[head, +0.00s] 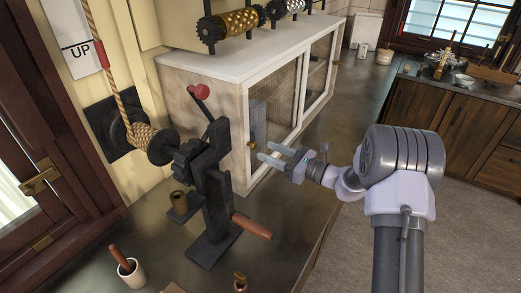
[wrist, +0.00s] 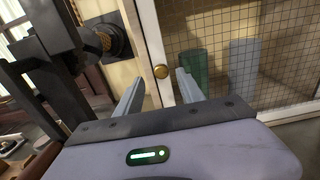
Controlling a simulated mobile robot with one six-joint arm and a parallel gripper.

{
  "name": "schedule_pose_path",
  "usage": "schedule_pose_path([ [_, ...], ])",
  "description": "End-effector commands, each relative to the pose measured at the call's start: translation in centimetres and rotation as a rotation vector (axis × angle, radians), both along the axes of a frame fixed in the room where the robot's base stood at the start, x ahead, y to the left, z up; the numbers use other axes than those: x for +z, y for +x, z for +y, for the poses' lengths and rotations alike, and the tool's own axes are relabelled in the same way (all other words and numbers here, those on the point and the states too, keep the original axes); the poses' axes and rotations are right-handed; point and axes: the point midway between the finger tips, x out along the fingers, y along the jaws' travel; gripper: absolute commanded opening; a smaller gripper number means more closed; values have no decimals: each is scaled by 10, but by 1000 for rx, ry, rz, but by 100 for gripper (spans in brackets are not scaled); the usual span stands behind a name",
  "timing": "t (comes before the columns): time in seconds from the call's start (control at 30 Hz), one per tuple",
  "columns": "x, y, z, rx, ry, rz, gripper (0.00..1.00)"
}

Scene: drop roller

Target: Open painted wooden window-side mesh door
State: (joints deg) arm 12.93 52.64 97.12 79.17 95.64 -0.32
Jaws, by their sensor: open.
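A painted wooden cabinet (head: 200,88) on the counter has two white-framed mesh doors. The near mesh door (head: 275,92) appears shut; a small brass knob (head: 252,141) is on its left edge. The farther mesh door (head: 320,65) is beside it to the right. In the wrist view the near mesh door (wrist: 225,60) shows its wire grid and the round brass knob (wrist: 161,71). My gripper (head: 266,151) is open and empty in front of the near door. In the wrist view my gripper (wrist: 158,88) has the knob between and just beyond its fingertips, seemingly apart from them.
A black metal press (head: 215,180) with a red-knobbed lever and wooden handle stands left of my gripper. A rope (head: 125,95) hangs at the wall. A cup (head: 130,270) is at the front left. The counter right of the cabinet is mostly clear.

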Motion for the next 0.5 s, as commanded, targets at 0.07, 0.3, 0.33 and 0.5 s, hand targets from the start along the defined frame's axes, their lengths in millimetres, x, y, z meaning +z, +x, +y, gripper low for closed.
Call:
schedule_pose_path([
  [0.07, -1, 8, 15, 3, -1, -1, 45],
  [0.3, 0, 22, 33, 0, -1, 1, 45],
  [0.33, 0, 22, 34, 0, -1, 1, 45],
  [0.5, 0, 22, 34, 0, 0, 1, 45],
])
